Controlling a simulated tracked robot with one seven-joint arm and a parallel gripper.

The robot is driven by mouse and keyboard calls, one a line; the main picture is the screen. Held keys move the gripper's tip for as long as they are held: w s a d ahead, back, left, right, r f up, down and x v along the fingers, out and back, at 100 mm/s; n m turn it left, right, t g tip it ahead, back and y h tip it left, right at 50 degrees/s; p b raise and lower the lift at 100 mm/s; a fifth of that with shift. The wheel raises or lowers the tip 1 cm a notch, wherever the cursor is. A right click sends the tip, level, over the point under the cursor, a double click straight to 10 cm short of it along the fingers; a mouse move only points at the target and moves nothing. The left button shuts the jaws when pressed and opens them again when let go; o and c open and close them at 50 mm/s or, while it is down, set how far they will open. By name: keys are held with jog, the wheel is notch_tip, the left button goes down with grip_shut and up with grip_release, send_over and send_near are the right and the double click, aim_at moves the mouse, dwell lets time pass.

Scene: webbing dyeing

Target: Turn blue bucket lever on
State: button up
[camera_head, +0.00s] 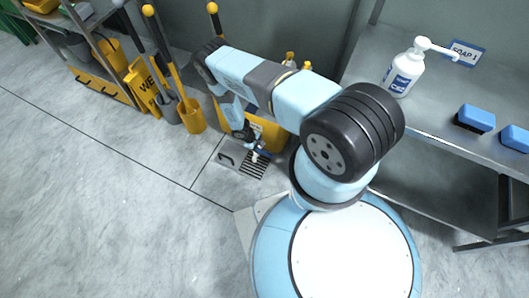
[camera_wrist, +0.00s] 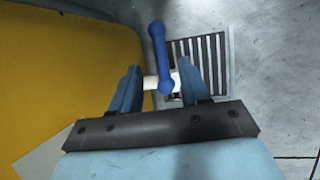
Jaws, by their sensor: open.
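The blue lever (camera_wrist: 160,60) shows in the wrist view as a slim bar with rounded ends, on a short white stem (camera_wrist: 152,82). It lies lengthwise between the fingers of my gripper (camera_wrist: 158,72). The gripper is open, with a finger on each side of the lever, and a gap shows on both sides. The yellow bucket (camera_wrist: 65,80) fills the left of the wrist view. In the head view the bucket (camera_head: 270,132) is partly hidden behind my arm. My gripper (camera_head: 254,148) is low beside it, small and partly hidden there.
A slotted floor drain (camera_head: 254,166) lies below my gripper. Yellow and grey holders with long-handled tools (camera_head: 190,115) and a yellow wet-floor sign (camera_head: 142,85) stand to the left. A metal shelf (camera_head: 440,105) with a soap bottle (camera_head: 403,75) and blue sponges (camera_head: 476,118) stands right.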

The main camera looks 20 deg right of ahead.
aim_at(265, 153)
jog(key=shift+x, duration=2.95)
grip_shut()
